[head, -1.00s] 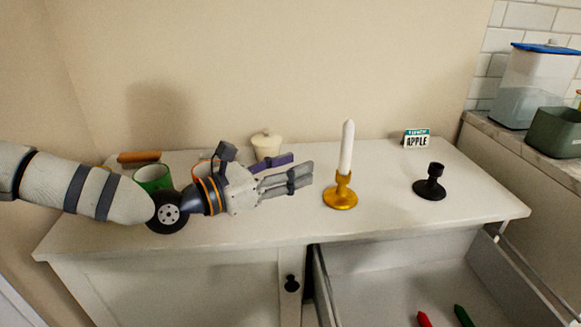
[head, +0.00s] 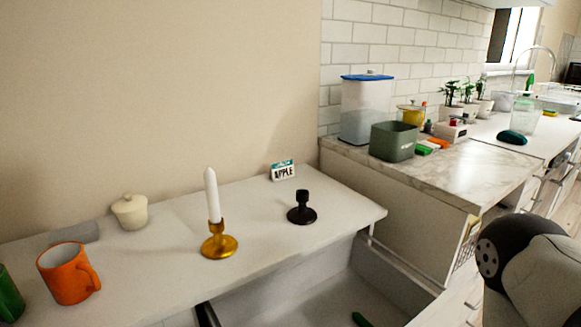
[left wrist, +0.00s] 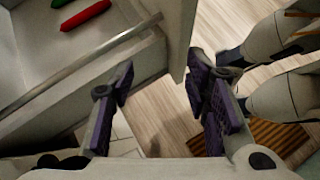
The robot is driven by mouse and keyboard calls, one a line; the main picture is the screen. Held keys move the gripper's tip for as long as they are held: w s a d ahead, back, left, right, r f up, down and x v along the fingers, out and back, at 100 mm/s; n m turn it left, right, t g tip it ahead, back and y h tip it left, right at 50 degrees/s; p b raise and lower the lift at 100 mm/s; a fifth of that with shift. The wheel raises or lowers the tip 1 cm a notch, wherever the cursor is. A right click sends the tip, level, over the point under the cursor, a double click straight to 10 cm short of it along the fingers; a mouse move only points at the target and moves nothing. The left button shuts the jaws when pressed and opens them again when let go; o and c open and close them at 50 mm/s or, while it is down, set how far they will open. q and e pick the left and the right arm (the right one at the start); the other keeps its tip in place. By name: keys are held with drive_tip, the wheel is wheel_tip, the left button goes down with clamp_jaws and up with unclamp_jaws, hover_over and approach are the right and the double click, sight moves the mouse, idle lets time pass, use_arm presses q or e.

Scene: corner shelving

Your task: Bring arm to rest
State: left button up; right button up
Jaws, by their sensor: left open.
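My left gripper (left wrist: 160,92) shows in the left wrist view. Its two dark-padded fingers are spread apart with nothing between them. It hangs beside the open drawer, whose rail edge (left wrist: 85,62) lies to the left, with wooden floor (left wrist: 170,120) beyond the fingers. In the head view the left gripper does not show. A grey and black arm link of mine fills the lower right corner there. My right gripper does not show in either view.
The cabinet top holds an orange mug (head: 70,273), cream pot (head: 129,211), white candle in a gold holder (head: 219,245), black holder (head: 302,213) and APPLE sign (head: 283,170). The drawer (head: 290,300) below is open; a red candle (left wrist: 86,15) lies inside. A marble counter (head: 440,170) stands right.

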use_arm(q)
drive_tip(key=s+a+f+m+g+y, duration=0.1)
drive_tip(key=s+a+f+m+y, duration=0.4)
drive_tip(key=s+m, duration=0.3)
drive_tip(key=s+a+f+m+g+y, duration=0.1)
drive_tip(key=s+a+f+m+y, duration=0.3)
drive_tip(key=s+m, duration=0.5)
wheel_tip(320, 180, down, 3)
drive_tip(key=shift+s+a+r+m+g+y, duration=0.1)
drive_tip(key=shift+s+a+m+g+y, duration=0.25)
drive_tip(key=shift+a, duration=0.85)
